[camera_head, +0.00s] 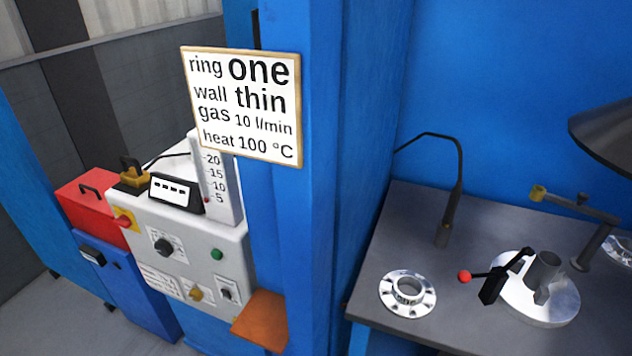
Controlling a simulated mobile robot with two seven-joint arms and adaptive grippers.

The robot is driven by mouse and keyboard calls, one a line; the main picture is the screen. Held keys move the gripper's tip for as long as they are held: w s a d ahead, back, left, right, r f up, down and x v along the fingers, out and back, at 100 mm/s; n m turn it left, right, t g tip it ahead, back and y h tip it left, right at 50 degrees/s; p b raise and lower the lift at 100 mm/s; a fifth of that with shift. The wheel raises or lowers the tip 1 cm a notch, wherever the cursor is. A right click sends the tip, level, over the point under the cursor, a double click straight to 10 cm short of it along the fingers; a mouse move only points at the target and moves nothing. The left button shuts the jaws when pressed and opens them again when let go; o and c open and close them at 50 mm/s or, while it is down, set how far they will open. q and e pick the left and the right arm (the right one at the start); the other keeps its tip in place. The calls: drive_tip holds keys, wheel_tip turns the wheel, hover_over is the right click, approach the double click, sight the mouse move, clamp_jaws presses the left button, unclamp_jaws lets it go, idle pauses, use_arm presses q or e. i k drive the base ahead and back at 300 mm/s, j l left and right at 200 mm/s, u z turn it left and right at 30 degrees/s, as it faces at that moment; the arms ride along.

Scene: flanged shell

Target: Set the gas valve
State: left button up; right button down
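A white-grey control box (160,240) stands at the left, with a flow scale (217,180) marked 5 to 20 on top. A small red marker sits near the 5 on the scale. A brass fitting with a dark handle (133,174) is at the box's top left corner; I cannot tell if it is the gas valve. A yellow knob (196,294) is low on the front panel. A sign (243,105) on the blue post reads ring one, wall thin, gas 10 l/min, heat 100 °C. Neither gripper is in view.
A red box (88,197) stands left of the control box. A blue post (300,200) separates it from the grey table (400,240) at right. On the table are a flanged ring (407,292), a round metal fixture (540,300) with a red-knobbed lever, and a torch (445,230).

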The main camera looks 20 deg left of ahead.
sight(195, 294)
drive_tip(key=u, duration=1.25)
